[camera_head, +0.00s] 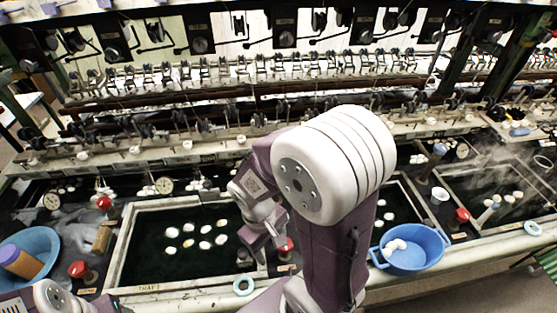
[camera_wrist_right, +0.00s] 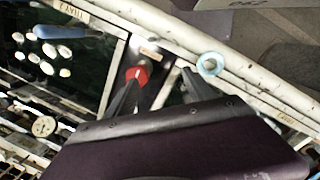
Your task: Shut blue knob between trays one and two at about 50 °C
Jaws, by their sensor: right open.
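A pale blue ring-shaped knob (camera_head: 243,285) sits on the front edge beside tray one (camera_head: 122,245), whose label reads TRAY 1. The ring knob also shows in the right wrist view (camera_wrist_right: 210,64), just beyond and right of my fingers. A red knob (camera_head: 283,245) stands behind it, partly hidden by my right arm; in the wrist view it (camera_wrist_right: 137,73) is by my left-hand finger. My right gripper (camera_head: 270,240) is open and empty, pointing down above this strip; it also shows in the wrist view (camera_wrist_right: 162,76). My left gripper is out of view; only left arm parts show.
White cocoons float in the dark trays. A blue bowl (camera_head: 411,264) with cocoons stands on the right front edge, a blue basin (camera_head: 50,246) at left. Other red knobs (camera_head: 78,268) and a dial (camera_head: 165,186) are nearby. The reeling frame fills the back.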

